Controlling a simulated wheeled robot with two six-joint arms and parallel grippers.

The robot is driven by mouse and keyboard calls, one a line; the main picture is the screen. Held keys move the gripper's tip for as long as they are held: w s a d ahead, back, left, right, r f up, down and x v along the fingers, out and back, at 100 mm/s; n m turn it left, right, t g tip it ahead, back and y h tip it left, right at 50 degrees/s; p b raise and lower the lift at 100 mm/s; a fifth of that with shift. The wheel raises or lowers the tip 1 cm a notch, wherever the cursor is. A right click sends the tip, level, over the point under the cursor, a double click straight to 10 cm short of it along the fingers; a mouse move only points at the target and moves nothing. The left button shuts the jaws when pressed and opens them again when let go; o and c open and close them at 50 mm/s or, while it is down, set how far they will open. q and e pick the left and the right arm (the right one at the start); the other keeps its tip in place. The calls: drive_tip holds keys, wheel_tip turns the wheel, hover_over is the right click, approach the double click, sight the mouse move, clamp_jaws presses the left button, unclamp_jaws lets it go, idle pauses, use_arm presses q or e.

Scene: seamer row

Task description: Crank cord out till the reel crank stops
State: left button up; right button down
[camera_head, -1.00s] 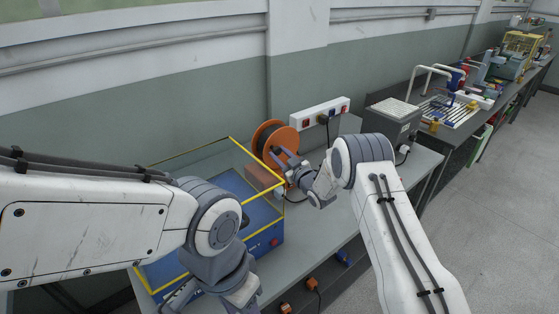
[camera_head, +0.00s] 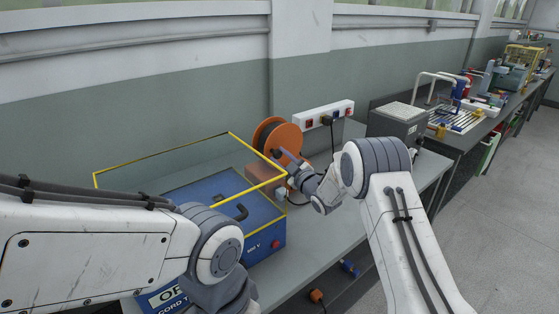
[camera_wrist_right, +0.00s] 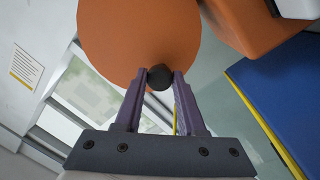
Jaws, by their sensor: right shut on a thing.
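The orange cord reel (camera_head: 264,133) stands at the back of the bench, with a dark drum between its orange flanges. My right gripper (camera_head: 283,157) reaches its front face. In the right wrist view the fingers (camera_wrist_right: 160,78) are shut on the black crank knob (camera_wrist_right: 160,76), in front of the orange disc (camera_wrist_right: 135,35). In the head view the gripper hides the knob. The cord and the crank's exact angle cannot be made out. My left arm is at the lower left; its fingers are outside the picture.
A white power strip (camera_head: 316,115) with a black plug is behind. A grey machine (camera_head: 398,118) stands right. Bare bench lies in front.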

drive_tip(key=shift+r, duration=0.1)
drive_tip(key=c, duration=0.5)
unclamp_jaws()
drive_tip(key=shift+s+d, duration=0.1)
drive_tip(key=shift+b+v, duration=1.1)
drive_tip(key=shift+v, duration=4)
